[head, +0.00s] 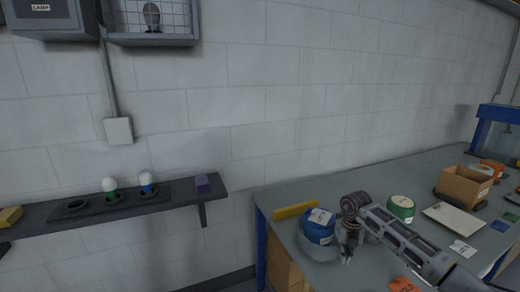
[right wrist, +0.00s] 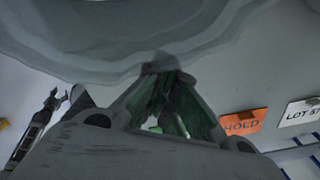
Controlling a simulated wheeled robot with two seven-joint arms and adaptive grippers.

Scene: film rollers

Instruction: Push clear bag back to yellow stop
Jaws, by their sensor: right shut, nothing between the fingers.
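The clear bag (head: 317,250) sits on the bench as a pale, see-through skirt around a blue roll (head: 320,227) with a white label. The yellow stop (head: 294,210) is a low bar just behind it, by the bench's back left. My right gripper (head: 347,258) is shut and empty, pointing down at the bag's right front side. In the right wrist view the bag (right wrist: 120,40) fills the top with wavy layers, and the shut fingertips (right wrist: 160,68) overlap its edge; contact cannot be told. A small gripper, apparently my left (right wrist: 58,98), shows at the left there; its jaws are unclear.
A green roll (head: 401,208), a white sheet (head: 453,217) and a cardboard box (head: 463,186) lie to the right. An orange HOLD card (head: 403,285) is near the front, also in the wrist view (right wrist: 241,122). A wall shelf (head: 130,203) is at left.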

